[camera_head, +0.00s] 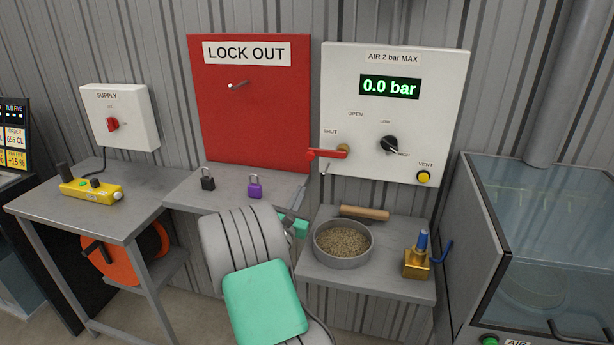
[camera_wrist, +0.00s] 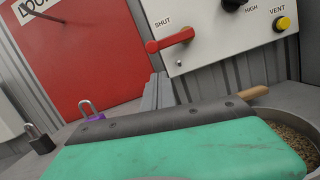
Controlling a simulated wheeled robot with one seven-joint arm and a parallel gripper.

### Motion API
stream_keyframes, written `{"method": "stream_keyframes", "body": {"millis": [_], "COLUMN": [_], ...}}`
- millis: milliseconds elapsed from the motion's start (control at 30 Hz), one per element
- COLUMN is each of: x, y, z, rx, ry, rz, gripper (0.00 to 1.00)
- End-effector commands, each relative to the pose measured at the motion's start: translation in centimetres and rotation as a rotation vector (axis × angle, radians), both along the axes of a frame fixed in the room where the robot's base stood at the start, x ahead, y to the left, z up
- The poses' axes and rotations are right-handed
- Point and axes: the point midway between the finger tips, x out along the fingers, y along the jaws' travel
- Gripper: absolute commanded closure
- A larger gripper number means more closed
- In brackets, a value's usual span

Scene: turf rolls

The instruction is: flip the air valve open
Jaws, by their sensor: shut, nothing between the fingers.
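The air valve is a red lever (camera_head: 328,153) on the lower left of the white air panel (camera_head: 395,70). It lies nearly level, its handle pointing left from a brass pivot, below the SHUT label. It also shows in the wrist view as a red lever (camera_wrist: 170,41), with nothing touching it there. The display (camera_head: 389,87) reads 0.0 bar. My gripper (camera_head: 299,193) is shut and empty, below and left of the lever and apart from it.
The red lock-out board (camera_head: 250,120) carries a peg (camera_head: 238,85). A black padlock (camera_head: 208,182) and a purple padlock (camera_head: 255,190) stand on the shelf below. A bowl of seed (camera_head: 343,262), a wooden rod (camera_head: 365,213) and a brass fitting (camera_head: 417,262) sit on the right shelf.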

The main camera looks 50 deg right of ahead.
Motion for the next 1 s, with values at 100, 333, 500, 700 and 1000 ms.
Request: {"method": "stream_keyframes", "body": {"millis": [100, 333, 500, 700, 1000], "x": [0.2, 0.3, 0.7, 2.0, 3.9], "y": [-0.2, -0.1, -0.9, -4.3, -8.6], "z": [-0.2, 0.0, 0.4, 1.6, 2.5], "rx": [-0.098, -0.102, -0.100, -0.099, -0.099], "ry": [0.120, 0.123, 0.120, 0.119, 0.119], "rz": [0.001, 0.002, 0.001, -0.001, 0.001], "gripper": [1.00, 1.00, 1.00, 1.00, 1.00]}}
